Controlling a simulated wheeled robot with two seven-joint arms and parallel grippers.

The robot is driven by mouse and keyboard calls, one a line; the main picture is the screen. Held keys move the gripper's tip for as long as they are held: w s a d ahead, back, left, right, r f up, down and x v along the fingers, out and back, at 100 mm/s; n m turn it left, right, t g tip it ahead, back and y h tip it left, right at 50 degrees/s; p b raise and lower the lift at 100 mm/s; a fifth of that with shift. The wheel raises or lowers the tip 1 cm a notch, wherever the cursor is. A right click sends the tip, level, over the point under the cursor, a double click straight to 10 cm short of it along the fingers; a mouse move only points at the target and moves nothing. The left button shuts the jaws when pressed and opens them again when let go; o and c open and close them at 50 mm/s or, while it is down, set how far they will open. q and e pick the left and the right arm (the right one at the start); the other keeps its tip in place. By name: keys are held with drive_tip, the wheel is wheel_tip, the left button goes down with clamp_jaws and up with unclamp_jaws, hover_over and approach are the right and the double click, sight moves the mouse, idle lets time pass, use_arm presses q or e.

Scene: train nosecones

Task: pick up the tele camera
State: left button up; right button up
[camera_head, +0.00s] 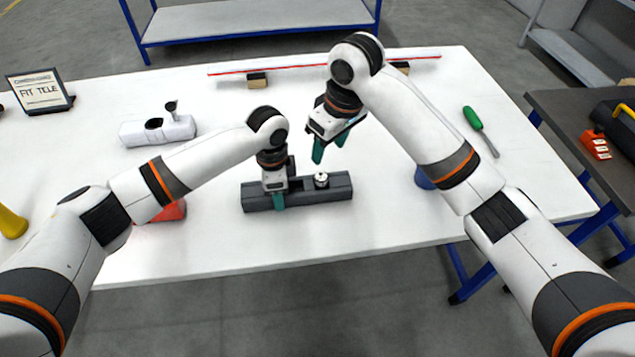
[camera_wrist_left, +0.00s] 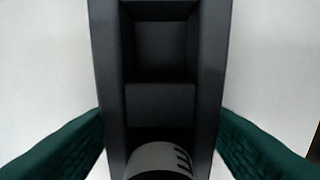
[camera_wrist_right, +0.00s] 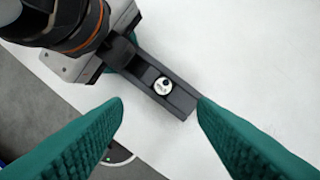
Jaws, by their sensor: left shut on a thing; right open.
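A dark grey trough (camera_head: 330,188) lies on the white table. A small round piece with a pale top (camera_head: 321,180) sits in its right part; it also shows in the right wrist view (camera_wrist_right: 163,86). A grey cylinder with black marks (camera_wrist_left: 162,160) shows in the left wrist view; I cannot tell whether it is the same piece. I cannot tell which is the tele camera. My left gripper (camera_head: 281,188) is shut across the trough. My right gripper (camera_head: 328,150) is open and empty, above and behind the trough.
A sign (camera_head: 40,92) reading "FIT TELE" stands far left. A red object (camera_head: 173,211), partly behind my left arm, a yellow object (camera_head: 12,222), a blue object (camera_head: 423,180) and a green screwdriver (camera_head: 474,119) are around. A long red-striped bar (camera_head: 310,67) lies at the back.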

sight(322, 177)
drive_tip(key=shift+m+h, duration=0.4)
drive_tip(key=f, duration=0.3)
drive_tip(key=w+a+f, duration=0.1)
drive_tip(key=f, duration=0.6)
drive_tip(key=shift+w+a+f, duration=0.2)
drive_tip(key=shift+w+f, duration=0.05)
drive_tip(key=shift+f, duration=0.05)
drive_tip(key=c, duration=1.1)
use_arm(q)
drive_tip(key=o, duration=1.1)
use_arm(e)
wheel_tip(322, 177, up, 10)
drive_tip(key=shift+r, duration=0.1)
